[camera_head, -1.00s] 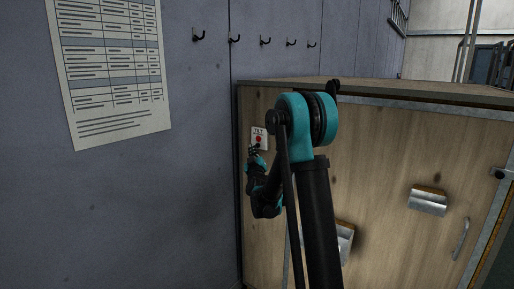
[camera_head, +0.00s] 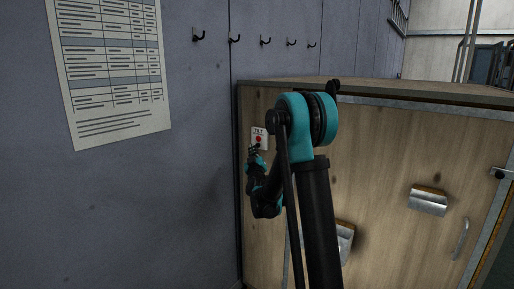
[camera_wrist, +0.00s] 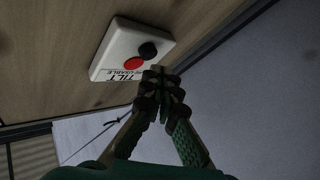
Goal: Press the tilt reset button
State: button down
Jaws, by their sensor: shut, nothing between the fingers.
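The tilt reset plate (camera_head: 260,133) is a small white box labelled TILT on the wooden cabinet front. In the wrist view the white box (camera_wrist: 115,38) carries a red round spot (camera_wrist: 133,63) and a black round button (camera_wrist: 148,50). My gripper (camera_head: 254,149) is shut and empty, just below the plate in the head view. In the wrist view my gripper's fingertips (camera_wrist: 160,72) are close to the box's edge near the black button. I cannot tell whether they touch it.
The wooden cabinet (camera_head: 385,170) has metal pulls (camera_head: 428,201) and a handle on its front. A grey wall (camera_head: 190,200) stands close on the left, with a paper chart (camera_head: 110,70) and several black hooks (camera_head: 264,40).

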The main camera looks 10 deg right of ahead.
jog(key=shift+w+d, duration=0.3)
jog(key=shift+w+d, duration=0.35)
dwell(1.0)
jog(key=shift+s+a, duration=0.1)
dwell(0.3)
jog(key=shift+s+a, duration=0.55)
jog(key=shift+s+a, duration=1.75)
jog(key=shift+s, duration=0.05)
